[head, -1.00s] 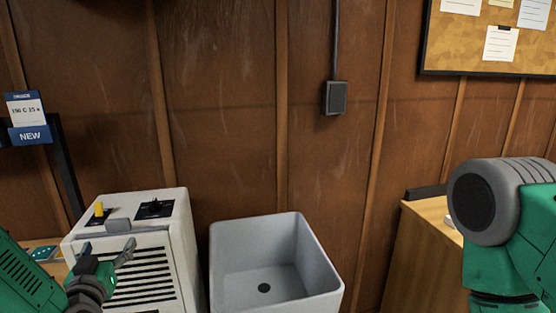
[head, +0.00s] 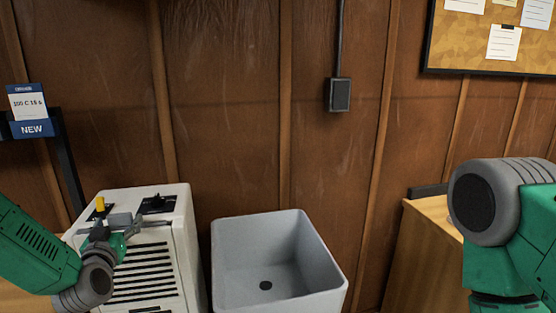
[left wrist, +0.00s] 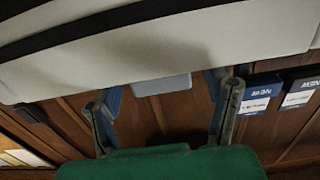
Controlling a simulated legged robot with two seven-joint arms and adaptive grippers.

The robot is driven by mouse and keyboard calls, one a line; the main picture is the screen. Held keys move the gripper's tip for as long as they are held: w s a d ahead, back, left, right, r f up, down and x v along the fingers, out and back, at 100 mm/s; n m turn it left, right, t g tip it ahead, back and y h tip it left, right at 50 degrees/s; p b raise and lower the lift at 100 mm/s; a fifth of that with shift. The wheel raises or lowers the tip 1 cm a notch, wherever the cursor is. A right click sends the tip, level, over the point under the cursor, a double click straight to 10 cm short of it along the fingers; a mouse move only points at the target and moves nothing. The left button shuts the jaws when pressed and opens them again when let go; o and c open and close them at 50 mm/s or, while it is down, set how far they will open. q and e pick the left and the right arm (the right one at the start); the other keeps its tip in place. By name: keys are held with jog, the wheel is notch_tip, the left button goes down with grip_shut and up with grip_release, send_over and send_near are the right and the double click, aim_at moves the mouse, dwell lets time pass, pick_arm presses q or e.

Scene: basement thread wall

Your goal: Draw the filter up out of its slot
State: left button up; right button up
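The filter shows as a grey tab (head: 120,219) at the top front edge of the white slatted machine (head: 165,225); the rest of it is hidden inside. My left gripper (head: 115,228) is at the machine's front top edge, right by the tab. In the left wrist view the tab (left wrist: 162,85) shows between the two spread fingers of my left gripper (left wrist: 163,95), with gaps on both sides. The fingers are open and hold nothing. My right gripper is out of view; only part of my right arm shows in the head view.
A wooden cabinet (head: 425,260) is farther right. A "NEW" sign (head: 30,128) is at the left.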

pick_arm(q)
jog(key=shift+a+f, duration=0.1)
jog(key=shift+a, duration=0.1)
jog(key=c, duration=0.9)
jog(key=shift+d+r, duration=0.2)
jog(key=shift+r, duration=0.05)
notch_tip(320, 180, up, 26)
jog(key=p, duration=1.8)
jog(key=shift+r, duration=0.1)
